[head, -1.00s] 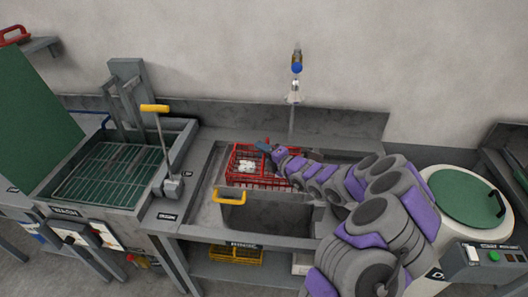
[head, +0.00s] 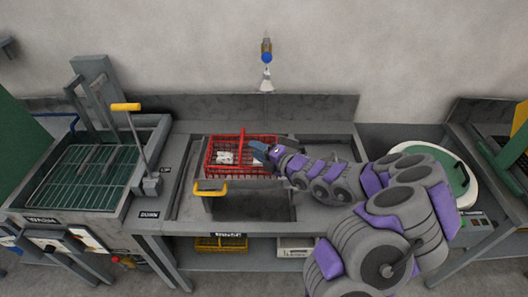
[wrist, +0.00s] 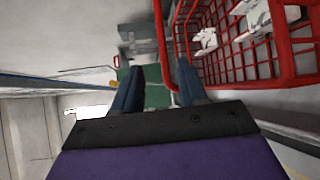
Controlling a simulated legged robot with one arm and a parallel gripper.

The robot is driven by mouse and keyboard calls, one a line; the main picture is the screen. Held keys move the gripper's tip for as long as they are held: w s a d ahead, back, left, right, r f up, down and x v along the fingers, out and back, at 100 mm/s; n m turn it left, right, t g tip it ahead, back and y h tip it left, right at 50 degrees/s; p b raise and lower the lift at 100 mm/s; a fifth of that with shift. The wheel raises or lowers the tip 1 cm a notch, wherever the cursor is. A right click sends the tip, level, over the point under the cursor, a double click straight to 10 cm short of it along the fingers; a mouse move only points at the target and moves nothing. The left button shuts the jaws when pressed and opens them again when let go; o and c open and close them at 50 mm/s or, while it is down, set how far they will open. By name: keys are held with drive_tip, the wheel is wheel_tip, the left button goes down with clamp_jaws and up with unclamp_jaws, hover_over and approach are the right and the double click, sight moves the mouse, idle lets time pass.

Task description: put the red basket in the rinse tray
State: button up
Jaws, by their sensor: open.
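The red basket (head: 212,158) is a wire basket with white pieces inside and a raised red handle (head: 241,146). It stands at the rinse station, over the back part of the grey rinse tray (head: 184,190); whether it rests on the tray floor or on its edge, I cannot tell. My gripper (head: 262,150) is at the basket's right side, close to the handle. In the wrist view my gripper (wrist: 157,70) is open, with a red bar (wrist: 161,45) running between the two fingers. The basket's mesh (wrist: 240,65) fills the upper right there.
A wash tank with a green rack (head: 85,178) and a yellow-handled lever (head: 126,107) stands to the left. A tap (head: 266,78) hangs on the wall behind. A yellow handle (head: 210,188) is in front of the basket. A green-lidded white drum (head: 466,188) stands right.

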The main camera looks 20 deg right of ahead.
drive_tip(key=shift+d+v, duration=0.25)
drive_tip(key=shift+v, duration=1.2)
drive_tip(key=s+a+r+n+g+y, duration=0.2)
drive_tip(key=s+a+r+n+y, duration=0.1)
drive_tip(key=a+r+n, duration=0.3)
drive_tip(key=s+a+r+n+g+y, duration=0.25)
drive_tip(key=a+r+n, duration=0.25)
drive_tip(key=a+n, duration=0.25)
drive_tip(key=s+a+r+n+g, duration=0.3)
drive_tip(key=s+a+n+g, duration=0.5)
drive_tip(key=s+n, duration=0.45)
drive_tip(key=s+f+n+g+h, duration=0.3)
drive_tip(key=s+n+h, duration=0.3)
drive_tip(key=s+n, duration=0.75)
drive_tip(key=s+d+f+n+h, duration=0.1)
drive_tip(key=s+d+n+h, duration=0.5)
drive_tip(key=s+d, duration=0.5)
drive_tip(key=d+h, duration=0.2)
drive_tip(key=d, duration=0.2)
